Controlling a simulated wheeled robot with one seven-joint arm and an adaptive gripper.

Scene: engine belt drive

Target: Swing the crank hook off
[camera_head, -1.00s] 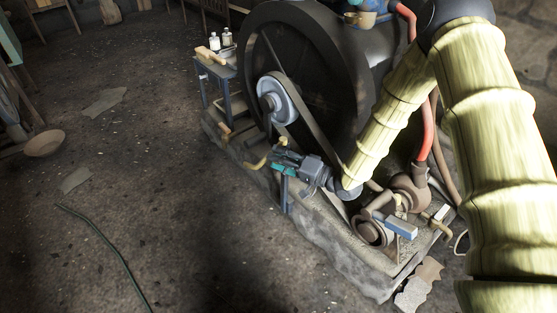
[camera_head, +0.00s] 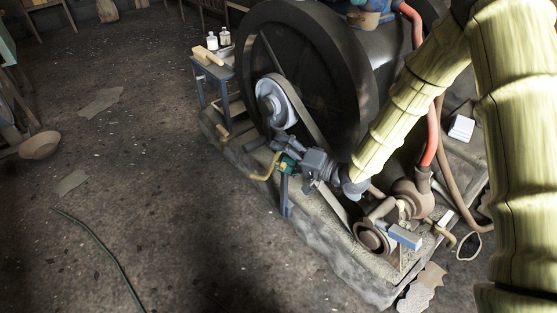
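A yellow curved bar, which looks like the crank hook (camera_head: 264,173), sits low in front of the large dark flywheel (camera_head: 300,70). It stands out to the left of my gripper (camera_head: 287,156), and its upper end runs up beside the fingers. My gripper is right at the bar's upper end, just below the grey pulley (camera_head: 274,103) with its belt. The fingers are small and dark against the engine. I cannot tell whether they are open, or whether they touch the bar.
A blue post (camera_head: 284,196) stands below my gripper. The stone plinth (camera_head: 345,268) carries a brown pump (camera_head: 372,238) at right. A small table (camera_head: 219,72) with bottles stands behind left. The floor at left is mostly open, with a green hose (camera_head: 95,238) lying there.

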